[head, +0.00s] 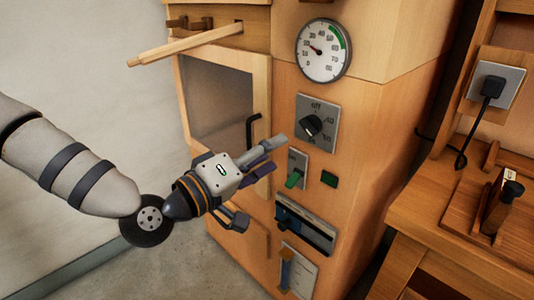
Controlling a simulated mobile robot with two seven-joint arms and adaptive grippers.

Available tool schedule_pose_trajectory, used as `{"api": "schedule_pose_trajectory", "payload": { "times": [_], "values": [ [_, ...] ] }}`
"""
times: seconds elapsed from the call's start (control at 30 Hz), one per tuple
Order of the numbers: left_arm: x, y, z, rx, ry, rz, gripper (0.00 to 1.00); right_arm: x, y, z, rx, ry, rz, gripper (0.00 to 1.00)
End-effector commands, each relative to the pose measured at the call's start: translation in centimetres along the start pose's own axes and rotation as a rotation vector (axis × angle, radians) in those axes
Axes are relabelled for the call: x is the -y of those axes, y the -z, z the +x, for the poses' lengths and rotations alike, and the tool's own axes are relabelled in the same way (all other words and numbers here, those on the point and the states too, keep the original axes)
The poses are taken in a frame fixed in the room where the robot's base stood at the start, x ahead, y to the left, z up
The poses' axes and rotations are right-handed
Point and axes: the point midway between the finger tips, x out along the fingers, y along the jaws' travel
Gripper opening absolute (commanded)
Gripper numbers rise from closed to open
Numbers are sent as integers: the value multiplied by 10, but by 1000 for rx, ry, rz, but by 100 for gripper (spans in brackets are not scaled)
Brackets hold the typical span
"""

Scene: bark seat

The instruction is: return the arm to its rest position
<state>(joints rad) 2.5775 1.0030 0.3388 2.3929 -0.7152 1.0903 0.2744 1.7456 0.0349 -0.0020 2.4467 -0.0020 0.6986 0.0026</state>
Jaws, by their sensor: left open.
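My left arm comes in from the left in the head view. Its gripper (258,188) is open and empty, in front of the wooden cabinet (350,90). Whether a finger touches the cabinet I cannot tell. My right gripper is not in view.
A round gauge (323,50) sits high on the cabinet. A windowed door with a black handle (253,131) is behind the gripper. A wooden rod (185,45) juts out leftward. A bench (440,215) with a plugged socket (493,86) above stands right. Floor at lower left is clear.

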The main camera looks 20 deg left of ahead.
Motion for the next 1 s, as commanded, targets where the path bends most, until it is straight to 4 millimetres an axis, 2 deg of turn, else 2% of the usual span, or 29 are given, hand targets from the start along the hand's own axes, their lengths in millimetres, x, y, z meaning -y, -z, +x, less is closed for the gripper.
{"api": "schedule_pose_trajectory", "payload": {
  "times": [0.47,0.57,0.63,0.67,0.7,0.77,0.8,0.87,0.9,0.97,1.0],
  "values": [
    [2,-2,-3,6,6,1,52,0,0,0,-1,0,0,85],
    [22,-31,-9,93,85,17,52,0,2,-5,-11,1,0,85],
    [53,-73,-24,223,207,45,52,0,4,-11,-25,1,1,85],
    [69,-94,-36,292,269,60,52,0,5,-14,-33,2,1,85],
    [91,-122,-56,388,356,83,52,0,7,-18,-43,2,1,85],
    [120,-160,-92,532,481,120,52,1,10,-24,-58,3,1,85],
    [138,-182,-120,628,563,145,52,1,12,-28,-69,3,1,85],
    [161,-210,-168,774,682,187,52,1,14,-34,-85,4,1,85],
    [173,-225,-202,870,757,218,52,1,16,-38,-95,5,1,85],
    [186,-241,-253,1008,861,264,52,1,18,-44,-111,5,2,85],
    [191,-247,-285,1092,921,294,52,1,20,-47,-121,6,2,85]
  ]
}}
